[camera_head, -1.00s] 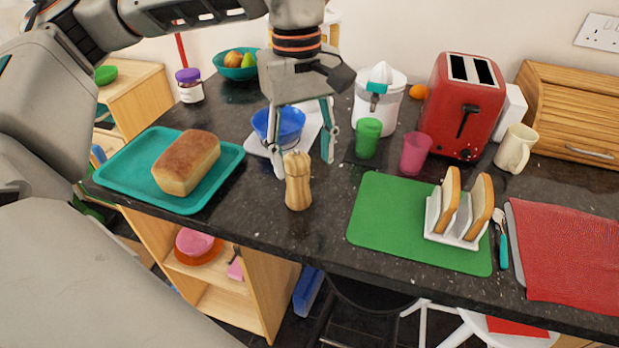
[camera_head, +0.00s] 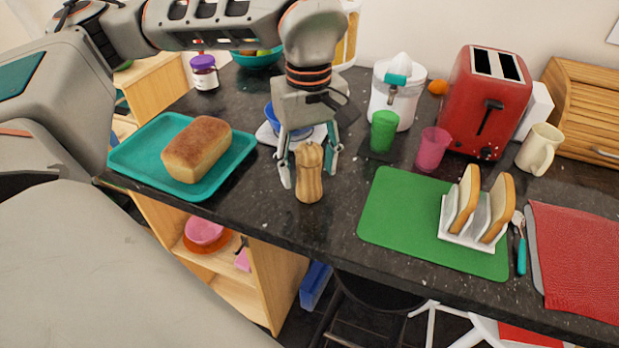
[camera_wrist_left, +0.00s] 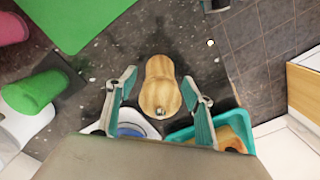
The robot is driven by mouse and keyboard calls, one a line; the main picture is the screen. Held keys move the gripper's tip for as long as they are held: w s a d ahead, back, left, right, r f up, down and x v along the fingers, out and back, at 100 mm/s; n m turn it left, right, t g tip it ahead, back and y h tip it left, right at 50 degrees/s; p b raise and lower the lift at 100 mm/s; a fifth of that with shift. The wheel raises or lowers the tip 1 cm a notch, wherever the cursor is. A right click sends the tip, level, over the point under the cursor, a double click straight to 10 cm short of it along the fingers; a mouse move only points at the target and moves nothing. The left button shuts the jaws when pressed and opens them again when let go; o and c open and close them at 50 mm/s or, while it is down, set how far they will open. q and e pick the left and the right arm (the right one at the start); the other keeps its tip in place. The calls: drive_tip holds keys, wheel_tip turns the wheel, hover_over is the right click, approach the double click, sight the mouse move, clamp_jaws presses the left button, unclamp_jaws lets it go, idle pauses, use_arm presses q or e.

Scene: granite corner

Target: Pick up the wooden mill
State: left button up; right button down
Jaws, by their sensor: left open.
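The wooden mill (camera_head: 309,176) stands upright on the dark granite counter, near its front edge. My left gripper (camera_head: 309,178) is open and comes down over the mill, with one finger at each side of it in the head view. In the left wrist view the mill (camera_wrist_left: 160,88) shows from above between the two open fingers (camera_wrist_left: 160,92), with a gap on both sides. The fingers do not appear to press on it. My right gripper is in neither view.
A teal tray (camera_head: 122,160) with a bread loaf (camera_head: 196,150) is left of the mill. A green mat (camera_head: 400,215) with a toast rack (camera_head: 470,236) lies to the right. A blue bowl (camera_head: 272,118), green cup (camera_head: 383,131) and pink cup (camera_head: 432,149) stand behind.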

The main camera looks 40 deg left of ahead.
use_arm(q)
drive_tip(key=shift+r, duration=0.1)
drive_tip(key=c, duration=1.4)
drive_tip(key=shift+o, duration=0.2)
drive_tip(key=shift+r, duration=0.1)
wheel_tip(320, 180, up, 20)
drive_tip(key=p, duration=0.3)
drive_tip(key=shift+p, duration=0.3)
